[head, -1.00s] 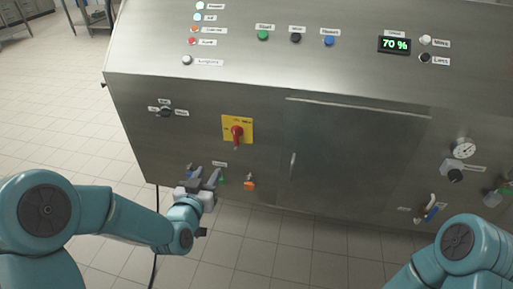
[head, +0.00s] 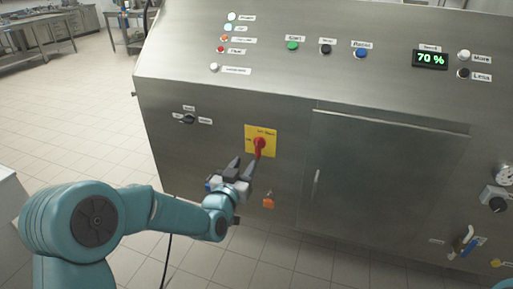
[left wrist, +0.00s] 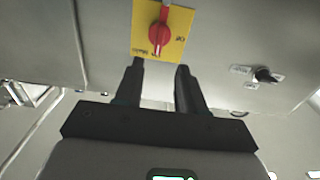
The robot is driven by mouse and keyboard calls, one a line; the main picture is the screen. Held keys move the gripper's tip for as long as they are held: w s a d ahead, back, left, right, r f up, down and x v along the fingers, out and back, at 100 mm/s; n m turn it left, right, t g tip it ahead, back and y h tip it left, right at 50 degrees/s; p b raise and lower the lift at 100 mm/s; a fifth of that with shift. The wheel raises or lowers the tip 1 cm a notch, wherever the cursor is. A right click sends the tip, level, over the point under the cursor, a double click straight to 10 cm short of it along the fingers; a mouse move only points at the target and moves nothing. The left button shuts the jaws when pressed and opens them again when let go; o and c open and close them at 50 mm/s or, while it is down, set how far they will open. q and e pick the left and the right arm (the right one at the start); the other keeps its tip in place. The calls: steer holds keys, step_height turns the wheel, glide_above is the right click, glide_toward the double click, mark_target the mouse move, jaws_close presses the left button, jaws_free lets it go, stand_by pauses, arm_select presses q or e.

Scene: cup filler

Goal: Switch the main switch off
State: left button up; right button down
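The main switch is a red rotary handle (head: 259,147) on a yellow plate (head: 269,133) on the front of the steel machine. In the head view the handle points down. In the left wrist view the red handle (left wrist: 159,34) is upright in the picture, just ahead of the fingertips. My left gripper (head: 243,164) is just below and left of the switch in the head view. Its two fingers (left wrist: 161,64) are apart with nothing between them, and a gap shows between them and the handle. My right gripper is not in view.
A small black selector (head: 188,119) is left of the switch. An orange fitting (head: 268,202) is below it. A closed door (head: 385,180) with a handle is to the right. Push buttons and a 70 % display (head: 430,59) are on the upper panel.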

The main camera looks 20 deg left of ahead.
mark_target(257, 146)
arm_select(q)
steer(key=w, duration=1)
steer(key=shift+d, duration=0.3)
jaws_close()
